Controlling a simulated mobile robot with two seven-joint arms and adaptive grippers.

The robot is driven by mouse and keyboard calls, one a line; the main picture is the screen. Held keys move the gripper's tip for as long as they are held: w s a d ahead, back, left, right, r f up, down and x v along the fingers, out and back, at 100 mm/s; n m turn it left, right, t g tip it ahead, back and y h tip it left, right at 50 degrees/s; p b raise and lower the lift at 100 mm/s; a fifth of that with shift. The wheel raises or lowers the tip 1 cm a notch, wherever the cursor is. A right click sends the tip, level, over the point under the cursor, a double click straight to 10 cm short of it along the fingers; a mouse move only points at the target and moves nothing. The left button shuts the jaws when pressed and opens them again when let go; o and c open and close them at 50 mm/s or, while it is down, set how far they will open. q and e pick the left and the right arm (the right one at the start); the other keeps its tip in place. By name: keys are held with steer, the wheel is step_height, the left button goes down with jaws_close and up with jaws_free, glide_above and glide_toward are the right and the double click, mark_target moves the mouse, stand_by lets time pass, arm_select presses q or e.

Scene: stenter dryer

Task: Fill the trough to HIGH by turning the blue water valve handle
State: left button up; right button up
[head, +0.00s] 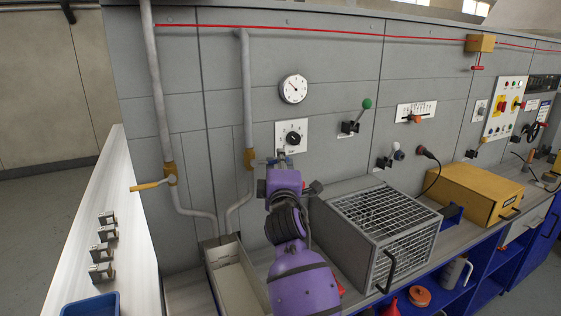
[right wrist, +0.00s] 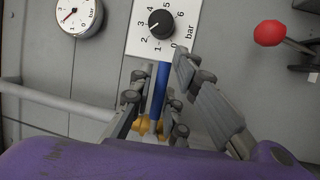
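The blue water valve handle (right wrist: 160,90) lies between the fingers of my right gripper (right wrist: 160,85) in the right wrist view, with narrow gaps at its sides. I see no clear grip on it. In the head view my right gripper (head: 275,160) hides most of this handle; its brass valve body (head: 249,158) sits on a grey pipe. The pipe bends down to the long, pale trough (head: 228,284), partly hidden by my right arm. The water level is not clear. My left gripper is not in view.
A second valve with a yellow handle (head: 148,186) sits on the left pipe. A pressure gauge (head: 293,88) and a dial panel (head: 291,136) are on the wall by my gripper. A wire-mesh box (head: 385,225) stands right of my arm. A green-knobbed lever (head: 366,104) is further right.

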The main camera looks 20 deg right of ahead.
jaws_close()
stand_by(0.7)
step_height(320, 180, up, 2)
steer(key=n+t, duration=0.1)
steer(key=n, duration=0.2)
steer(key=shift+a+n+y, duration=0.1)
steer(key=shift+n+y, duration=0.3)
steer(key=n+y, duration=0.1)
steer(key=n, duration=0.1)
steer(key=a+r+n+t+y, duration=0.1)
steer(key=n, duration=0.1)
steer(key=r+n+t+y, duration=0.1)
steer(key=n, duration=0.1)
steer(key=shift+a+r+n, duration=0.2)
steer(key=shift+r+n, duration=0.05)
steer(key=shift+n, duration=0.05)
steer(key=shift+a+r, duration=0.1)
steer(key=shift+n+t, duration=0.3)
steer(key=shift+n, duration=0.1)
